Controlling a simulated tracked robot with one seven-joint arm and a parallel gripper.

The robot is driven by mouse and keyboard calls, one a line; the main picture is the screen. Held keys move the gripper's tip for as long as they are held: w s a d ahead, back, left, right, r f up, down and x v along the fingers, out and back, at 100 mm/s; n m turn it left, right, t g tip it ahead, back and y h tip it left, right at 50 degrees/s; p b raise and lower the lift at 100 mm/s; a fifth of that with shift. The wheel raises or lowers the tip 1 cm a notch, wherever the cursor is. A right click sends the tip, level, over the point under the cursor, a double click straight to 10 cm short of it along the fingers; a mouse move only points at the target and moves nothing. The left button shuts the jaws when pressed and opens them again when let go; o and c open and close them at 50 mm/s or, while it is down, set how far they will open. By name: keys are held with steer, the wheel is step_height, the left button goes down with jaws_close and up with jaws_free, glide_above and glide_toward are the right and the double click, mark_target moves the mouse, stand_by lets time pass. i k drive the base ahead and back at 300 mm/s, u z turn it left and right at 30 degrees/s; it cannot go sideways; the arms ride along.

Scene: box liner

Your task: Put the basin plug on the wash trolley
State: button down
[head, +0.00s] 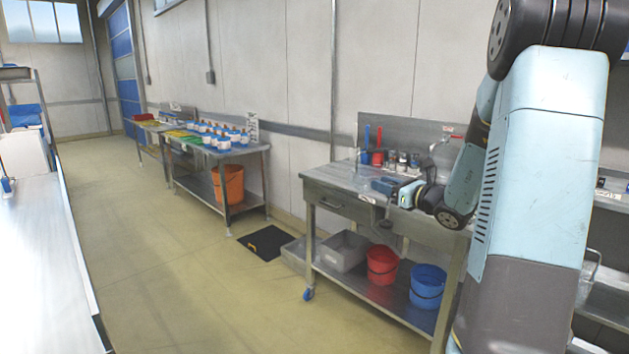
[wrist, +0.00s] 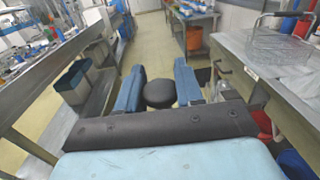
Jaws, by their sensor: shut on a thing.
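My gripper (wrist: 160,76) is shut on a black, round-topped thing, the basin plug (wrist: 159,94), which sits between its two blue fingers in the wrist view. In the head view my gripper (head: 384,187) shows in front of the steel trolley on blue castors, which I take for the wash trolley (head: 335,178). In the wrist view the trolley's top (wrist: 240,50) lies to the right of my gripper, and the fingers are beside its edge rather than over it. I cannot make out the plug for sure in the head view.
A clear wire-handled basket (wrist: 265,45) stands on the trolley top. A grey bin (head: 344,250), a red bucket (head: 382,265) and a blue bucket (head: 427,286) stand on its lower shelf. A long bench (head: 40,260) runs along the left. The floor (head: 170,250) between is mostly clear.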

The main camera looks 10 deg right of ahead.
mark_target(341, 176)
steer(key=u, duration=0.6)
steer(key=i, duration=3.7)
steer(key=u, duration=1.45)
steer(key=i, duration=0.2)
steer(key=z, duration=3.2)
